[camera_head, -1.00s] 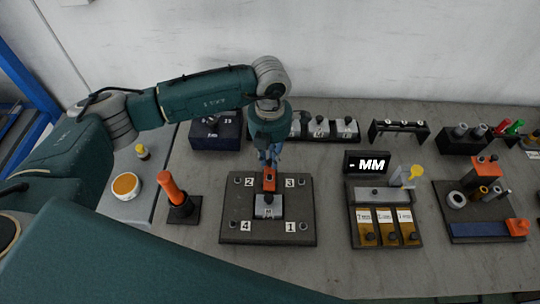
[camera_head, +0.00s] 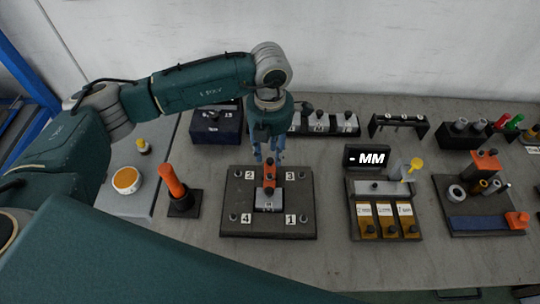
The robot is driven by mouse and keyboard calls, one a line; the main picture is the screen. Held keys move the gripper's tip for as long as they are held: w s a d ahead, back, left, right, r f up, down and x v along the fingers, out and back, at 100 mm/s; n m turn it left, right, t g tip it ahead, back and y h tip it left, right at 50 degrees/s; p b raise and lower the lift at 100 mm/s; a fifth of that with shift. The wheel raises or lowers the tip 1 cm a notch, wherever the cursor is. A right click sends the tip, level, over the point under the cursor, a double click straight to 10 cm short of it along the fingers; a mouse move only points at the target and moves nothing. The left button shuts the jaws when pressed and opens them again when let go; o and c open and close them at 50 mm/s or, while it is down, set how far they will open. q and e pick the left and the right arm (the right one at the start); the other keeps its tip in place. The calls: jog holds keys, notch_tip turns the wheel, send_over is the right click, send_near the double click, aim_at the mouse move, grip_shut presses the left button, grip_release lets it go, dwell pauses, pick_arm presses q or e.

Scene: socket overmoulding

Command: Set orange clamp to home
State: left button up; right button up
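The orange clamp (camera_head: 268,173) sits on the dark plate (camera_head: 240,215) with corners numbered 1 to 4. It is at the back of the grey metal block (camera_head: 268,201) in the plate's middle, with a dark knob on top. My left gripper (camera_head: 268,156) points down just behind and above the clamp. Its fingers look spread, with the clamp apart from them and nothing seen between them. My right gripper is not in view.
An upright orange-handled tool (camera_head: 171,181) stands left of the plate. A dark blue box (camera_head: 216,127) and a rack (camera_head: 325,124) stand behind.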

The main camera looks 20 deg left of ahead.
aim_at(270, 162)
pick_arm(q)
notch_tip(270, 162, up, 10)
jog(key=shift+s+f, duration=0.2)
dwell(0.5)
